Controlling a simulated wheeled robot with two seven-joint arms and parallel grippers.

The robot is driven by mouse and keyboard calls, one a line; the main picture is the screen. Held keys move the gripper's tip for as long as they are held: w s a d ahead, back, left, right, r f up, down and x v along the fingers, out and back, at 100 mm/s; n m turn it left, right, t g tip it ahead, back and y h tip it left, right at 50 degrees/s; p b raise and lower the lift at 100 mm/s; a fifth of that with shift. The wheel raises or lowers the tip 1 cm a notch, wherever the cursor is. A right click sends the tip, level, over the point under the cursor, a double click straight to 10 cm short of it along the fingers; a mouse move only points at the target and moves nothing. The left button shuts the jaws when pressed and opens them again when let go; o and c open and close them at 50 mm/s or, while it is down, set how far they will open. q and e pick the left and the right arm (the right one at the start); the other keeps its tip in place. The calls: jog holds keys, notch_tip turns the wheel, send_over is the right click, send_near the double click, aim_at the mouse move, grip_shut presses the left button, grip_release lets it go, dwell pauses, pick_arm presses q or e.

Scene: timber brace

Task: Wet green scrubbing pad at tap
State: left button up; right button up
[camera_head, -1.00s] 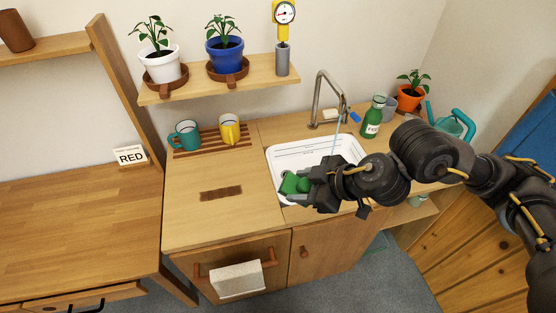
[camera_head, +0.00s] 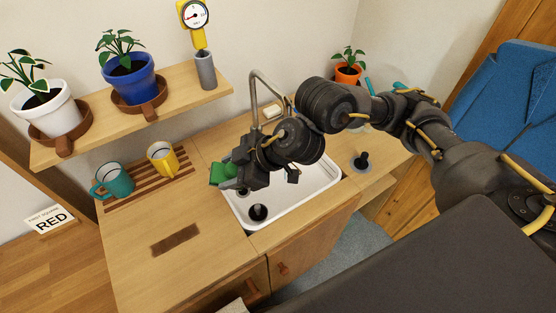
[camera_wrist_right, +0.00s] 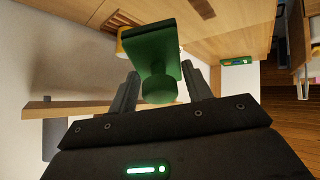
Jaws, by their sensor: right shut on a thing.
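My right gripper (camera_head: 234,182) is shut on the green scrubbing pad (camera_head: 220,173). The pad shows at the left edge of the sink, in front of the yellow mug. In the right wrist view the gripper (camera_wrist_right: 160,88) has its fingers on either side of the green round knob, with the flat green pad (camera_wrist_right: 152,42) beyond it. The tap (camera_head: 253,98) stands behind the sink, its curved spout partly hidden by my arm. No water stream is visible now. The white sink (camera_head: 300,208) has a dark round piece (camera_head: 258,212) inside. My left gripper is not in view.
A teal mug (camera_head: 113,181) and yellow mug (camera_head: 162,159) stand on a slatted wooden rack left of the sink. Potted plants stand on the shelf (camera_head: 190,92) above. A brown strip (camera_head: 175,240) lies on the clear worktop. A black knobbed piece (camera_head: 362,160) is right of the sink.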

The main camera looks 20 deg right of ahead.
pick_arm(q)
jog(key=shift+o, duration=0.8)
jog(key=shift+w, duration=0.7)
pick_arm(e)
jog(key=shift+w, duration=0.4)
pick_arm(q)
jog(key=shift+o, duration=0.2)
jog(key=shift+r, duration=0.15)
pick_arm(e)
jog(key=shift+s, duration=0.15)
jog(key=shift+s+d+f+m+t+p, duration=0.3)
jog(key=shift+s+d+f+m+p, duration=0.15)
jog(key=shift+s+d+p, duration=0.35)
jog(key=s+d+f+m+t+h+p, duration=0.25)
jog(key=d+f, duration=0.35)
jog(key=d, duration=0.6)
pick_arm(q)
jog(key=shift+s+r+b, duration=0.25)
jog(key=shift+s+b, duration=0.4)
jog(key=shift+b, duration=0.05)
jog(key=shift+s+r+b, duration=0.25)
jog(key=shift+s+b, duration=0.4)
jog(key=shift+b, duration=0.05)
pick_arm(e)
jog(key=w+d+f, duration=0.3)
jog(key=w+d, duration=0.2)
jog(key=w, duration=0.7)
jog(key=shift+d, duration=0.2)
jog(key=shift+f+g, duration=0.1)
jog(key=shift+g, duration=0.15)
